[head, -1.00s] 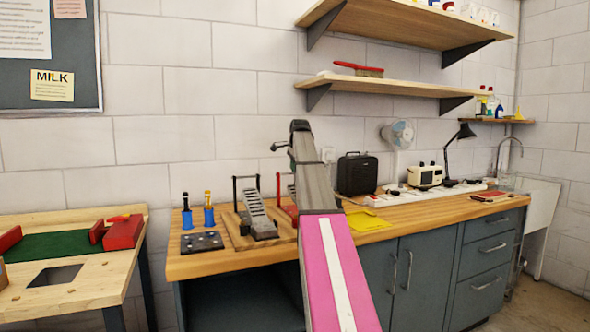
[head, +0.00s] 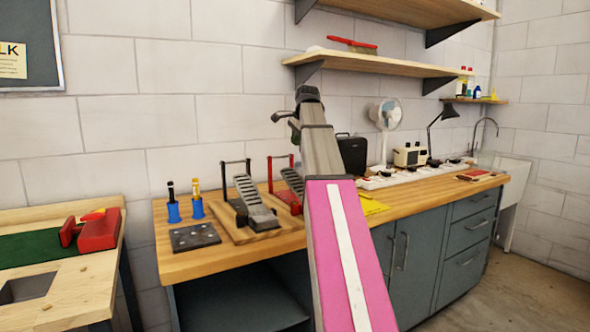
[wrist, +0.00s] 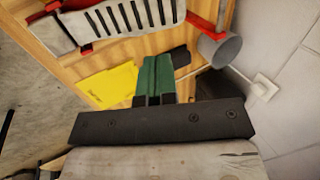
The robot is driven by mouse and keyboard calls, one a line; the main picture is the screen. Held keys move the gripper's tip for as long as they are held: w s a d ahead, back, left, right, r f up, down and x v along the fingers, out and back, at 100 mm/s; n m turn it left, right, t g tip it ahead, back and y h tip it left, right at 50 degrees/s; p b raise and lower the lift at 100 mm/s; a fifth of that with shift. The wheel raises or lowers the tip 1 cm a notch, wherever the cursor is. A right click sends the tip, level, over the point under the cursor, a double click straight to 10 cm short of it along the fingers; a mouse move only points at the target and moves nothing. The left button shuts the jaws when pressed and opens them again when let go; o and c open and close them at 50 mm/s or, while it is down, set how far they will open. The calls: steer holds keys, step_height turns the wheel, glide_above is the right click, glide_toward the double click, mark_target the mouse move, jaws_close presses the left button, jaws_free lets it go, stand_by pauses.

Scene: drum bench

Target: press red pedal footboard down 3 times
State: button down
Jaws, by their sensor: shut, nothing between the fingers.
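The red pedal (head: 284,196) stands on the wooden bench, with a red frame and a grey slotted footboard (head: 291,179). My arm hides its right part in the head view. In the wrist view the slotted footboard (wrist: 130,14) lies at the top, with red parts beside it. My gripper (wrist: 157,64) shows green fingers, shut and empty, below the footboard in that picture and apart from it. In the head view my gripper (head: 294,130) is above and behind the red pedal, near the wall. Whether the footboard is up or down is unclear.
A black pedal (head: 250,200) stands left of the red one. Blue holders (head: 173,211) and a dark plate (head: 195,237) lie further left. A yellow sheet (head: 372,204) lies right of my arm. A black case (head: 352,153) and fan (head: 386,115) stand behind. A shelf (head: 395,68) hangs above.

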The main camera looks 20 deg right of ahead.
mark_target(289, 174)
steer(key=shift+d, duration=0.15)
steer(key=shift+f, duration=0.1)
steer(key=x, duration=1.3)
steer(key=shift+w+f, duration=0.1)
steer(key=shift+f, duration=0.3)
steer(key=shift+g, duration=0.8)
steer(key=x, duration=0.6)
steer(key=shift+w+f, duration=0.15)
steer(key=shift+w, duration=0.3)
steer(key=shift+f, duration=0.35)
